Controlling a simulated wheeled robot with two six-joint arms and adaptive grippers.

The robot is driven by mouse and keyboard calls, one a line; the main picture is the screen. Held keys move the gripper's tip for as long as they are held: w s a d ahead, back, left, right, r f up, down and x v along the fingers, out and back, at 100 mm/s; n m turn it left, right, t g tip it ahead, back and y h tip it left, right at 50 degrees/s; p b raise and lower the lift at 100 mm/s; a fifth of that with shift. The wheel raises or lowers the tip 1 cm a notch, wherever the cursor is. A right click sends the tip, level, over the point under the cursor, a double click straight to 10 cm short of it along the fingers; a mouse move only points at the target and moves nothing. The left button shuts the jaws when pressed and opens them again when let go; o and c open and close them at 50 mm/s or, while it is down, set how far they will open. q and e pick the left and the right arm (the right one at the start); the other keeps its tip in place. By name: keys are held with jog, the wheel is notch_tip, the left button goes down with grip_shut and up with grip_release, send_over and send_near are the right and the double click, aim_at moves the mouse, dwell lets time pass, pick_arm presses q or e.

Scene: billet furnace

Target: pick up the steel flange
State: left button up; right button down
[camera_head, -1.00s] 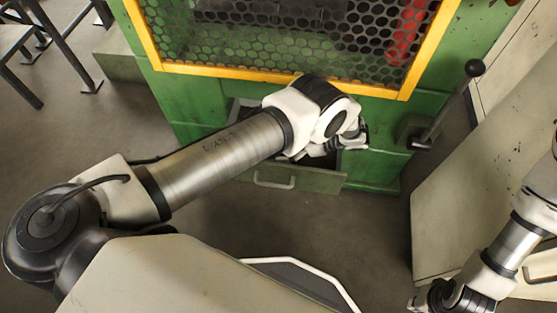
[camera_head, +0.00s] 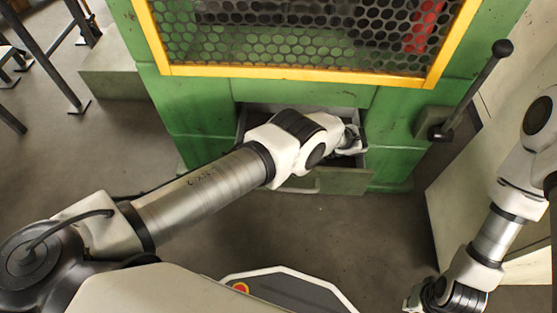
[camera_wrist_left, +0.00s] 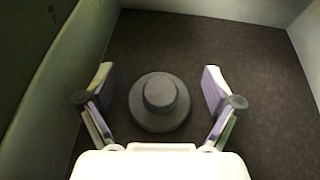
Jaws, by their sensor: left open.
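The steel flange (camera_wrist_left: 160,94), a dark grey round disc with a raised hub, lies flat on the drawer's dark floor in the left wrist view. My left gripper (camera_wrist_left: 158,88) is open, with one finger on each side of the flange and a gap on both sides. In the head view my left wrist reaches into the open drawer (camera_head: 345,182) under the green machine, and the arm hides the flange there. My right gripper (camera_head: 418,303) is at the lower right, away from the drawer; its fingers are too small to judge.
The green machine (camera_head: 200,100) has a yellow-framed mesh window (camera_head: 300,30) above the drawer. A black-knobbed lever (camera_head: 478,88) stands right of the drawer. A pale cabinet (camera_head: 455,195) is at the right. Drawer walls (camera_wrist_left: 55,75) flank my left gripper.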

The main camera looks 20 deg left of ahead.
pick_arm(q)
jog(key=c, duration=1.6)
